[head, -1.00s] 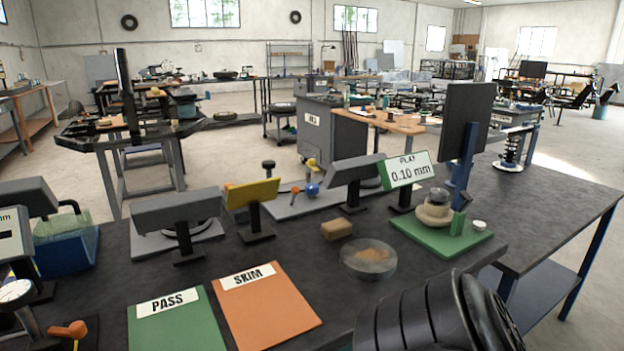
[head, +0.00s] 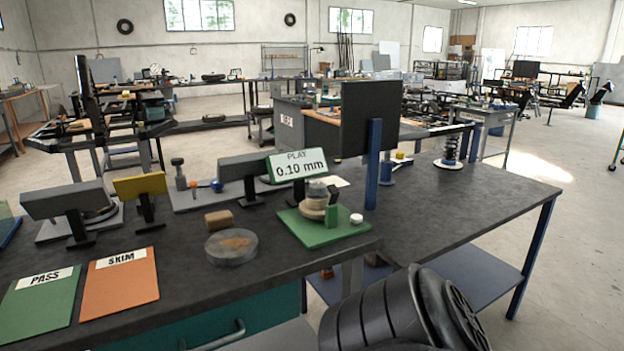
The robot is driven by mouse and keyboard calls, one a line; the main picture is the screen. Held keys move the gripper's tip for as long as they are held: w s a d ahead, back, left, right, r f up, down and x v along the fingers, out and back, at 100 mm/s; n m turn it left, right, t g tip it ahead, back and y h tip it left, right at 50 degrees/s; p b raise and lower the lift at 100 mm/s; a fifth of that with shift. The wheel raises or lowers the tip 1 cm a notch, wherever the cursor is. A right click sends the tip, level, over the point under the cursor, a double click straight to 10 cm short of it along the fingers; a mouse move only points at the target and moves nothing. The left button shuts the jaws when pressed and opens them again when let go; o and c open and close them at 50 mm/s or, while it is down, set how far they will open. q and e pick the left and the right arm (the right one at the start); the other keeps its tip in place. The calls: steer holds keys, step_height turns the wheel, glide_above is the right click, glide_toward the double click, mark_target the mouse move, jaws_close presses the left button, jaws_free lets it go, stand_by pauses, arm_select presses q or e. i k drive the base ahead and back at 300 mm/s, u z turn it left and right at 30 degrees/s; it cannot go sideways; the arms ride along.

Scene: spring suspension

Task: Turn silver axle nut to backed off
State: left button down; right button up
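A green plate (head: 310,232) lies on the dark bench top and carries a tan and grey round stack (head: 315,203), which looks like a hub. A small green block (head: 331,211) stands against it, and a small white round piece (head: 356,218) sits at the plate's right side. A sign (head: 297,165) just behind reads "PLAY 0.10 mm". I cannot make out the silver axle nut for certain at this size. A dark segmented arm link of mine fills the bottom centre. Neither gripper shows.
A clear round dish (head: 231,247) and a brown block (head: 219,220) lie left of the plate. PASS (head: 40,308) and SKIM (head: 119,286) mats are at front left. A dark monitor (head: 369,118) on a blue post stands right behind the plate. The bench right of it is mostly clear.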

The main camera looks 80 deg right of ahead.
mark_target(317, 188)
steer(key=z, duration=1.7)
